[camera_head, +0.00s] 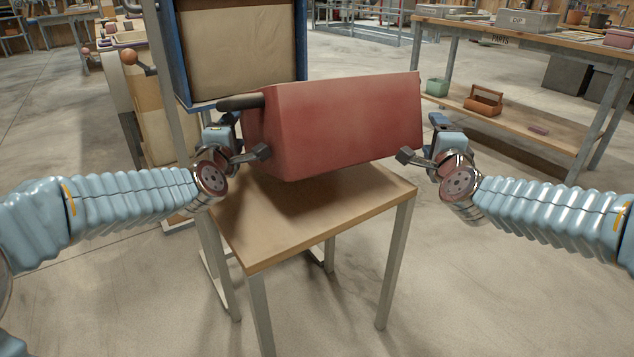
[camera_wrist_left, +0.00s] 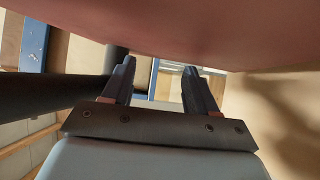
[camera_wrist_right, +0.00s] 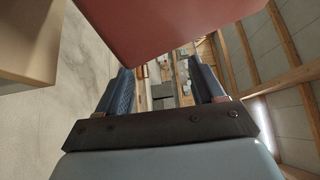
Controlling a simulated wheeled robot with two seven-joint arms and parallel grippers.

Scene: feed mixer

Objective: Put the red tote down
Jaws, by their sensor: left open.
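The red tote (camera_head: 345,120) is tilted above the small wooden table (camera_head: 265,240), its right end higher, with a shadow beneath it. I cannot tell whether any edge touches the tabletop. A black handle (camera_head: 240,102) sticks out at its left end. My left gripper (camera_head: 243,142) is open by that end, below the handle; the left wrist view shows the dark handle (camera_wrist_left: 40,95) beside the fingers and nothing clearly between them. My right gripper (camera_head: 420,138) is open at the right end; the right wrist view shows the tote (camera_wrist_right: 160,25) beyond its empty fingers. The tote's far side is hidden.
A blue-framed bin (camera_head: 240,50) with a tan panel stands right behind the table. A parts bench (camera_head: 510,40) at the back right has a lower shelf with a green bin (camera_head: 437,87) and a brown toolbox (camera_head: 483,100). The floor to the front right is clear.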

